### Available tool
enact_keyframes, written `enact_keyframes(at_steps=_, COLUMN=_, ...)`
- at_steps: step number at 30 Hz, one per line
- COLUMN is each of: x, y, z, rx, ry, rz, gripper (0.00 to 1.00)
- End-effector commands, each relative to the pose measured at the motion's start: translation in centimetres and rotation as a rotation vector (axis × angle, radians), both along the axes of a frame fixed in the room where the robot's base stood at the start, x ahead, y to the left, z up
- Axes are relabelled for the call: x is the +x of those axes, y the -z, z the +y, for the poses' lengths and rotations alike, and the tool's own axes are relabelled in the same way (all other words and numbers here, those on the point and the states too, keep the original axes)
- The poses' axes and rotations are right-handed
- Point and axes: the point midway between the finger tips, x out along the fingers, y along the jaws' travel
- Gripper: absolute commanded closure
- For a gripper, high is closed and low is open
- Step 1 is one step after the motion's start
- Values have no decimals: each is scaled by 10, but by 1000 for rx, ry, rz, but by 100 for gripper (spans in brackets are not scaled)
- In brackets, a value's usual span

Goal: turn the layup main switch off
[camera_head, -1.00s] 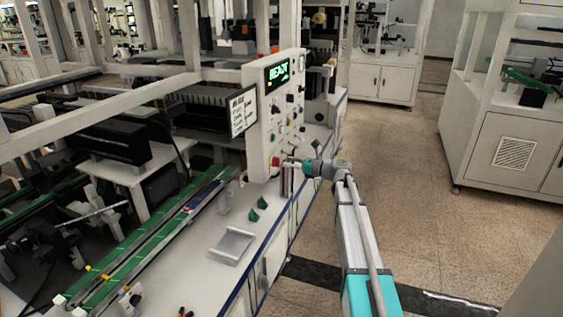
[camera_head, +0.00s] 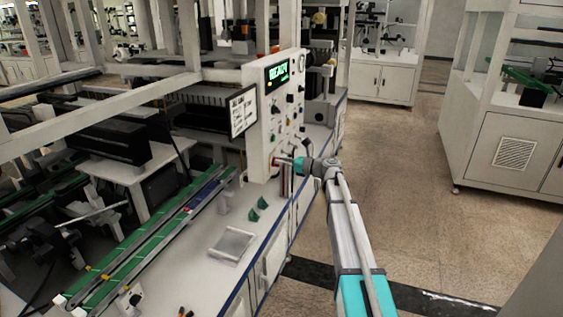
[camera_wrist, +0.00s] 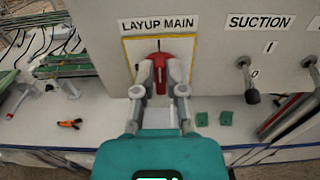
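The layup main switch (camera_wrist: 161,74) is a red rotary handle on a yellow-edged plate, under the LAYUP MAIN label. Its grip stands roughly upright in the wrist view. My gripper (camera_wrist: 160,66) is right at the switch, one grey finger on each side of the red grip. The fingers hide part of the handle, and I cannot tell whether both press on it. In the head view my gripper (camera_head: 296,162) is at the lower part of the white control panel (camera_head: 258,140), with a bit of red showing just left of it.
The suction switch (camera_wrist: 247,80), a metal lever with a dark knob, is to the right on the same panel. Green blocks (camera_wrist: 226,118) and orange-handled pliers (camera_wrist: 70,124) lie on the bench below. The floor aisle (camera_head: 400,190) at right is clear.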

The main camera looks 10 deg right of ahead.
Motion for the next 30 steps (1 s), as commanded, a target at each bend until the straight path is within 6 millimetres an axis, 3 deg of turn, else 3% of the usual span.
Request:
enact_keyframes(at_steps=17, x=0, y=0, z=0, rx=-29, ry=0, rz=-49, gripper=100)
enact_keyframes(at_steps=30, x=-4, y=1, z=2, rx=-179, ry=0, rz=-308, gripper=100)
